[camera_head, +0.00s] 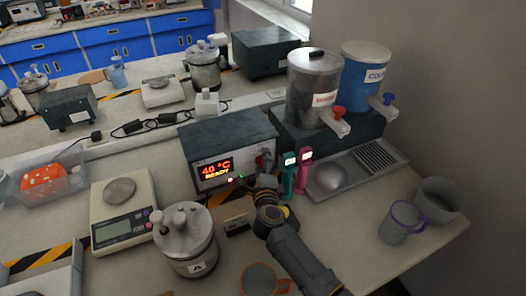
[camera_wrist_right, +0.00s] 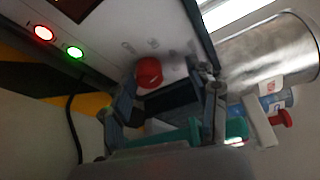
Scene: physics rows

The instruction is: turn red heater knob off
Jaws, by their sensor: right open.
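The heater (camera_head: 228,140) is a dark box with a light front and a lit display reading 40 °C READY. Its red knob (camera_wrist_right: 149,72) shows clearly in the right wrist view, on the front panel. In the head view the knob (camera_head: 260,160) is partly hidden by my right gripper. My right gripper (camera_wrist_right: 165,95) is open, with the knob just ahead of its fingertips, nearer the left finger in the picture. I cannot tell whether a finger touches it. In the head view the right gripper (camera_head: 255,180) reaches up to the heater's front. My left gripper is not in view.
Teal (camera_head: 288,172) and pink (camera_head: 302,168) handheld devices stand close right of my gripper. Dispensers with red (camera_head: 338,112) and blue (camera_head: 388,98) taps stand behind. A lidded pot (camera_head: 186,240), scale (camera_head: 122,208) and orange mug (camera_head: 260,280) are nearby. Purple-rimmed mug (camera_head: 402,222) stands right.

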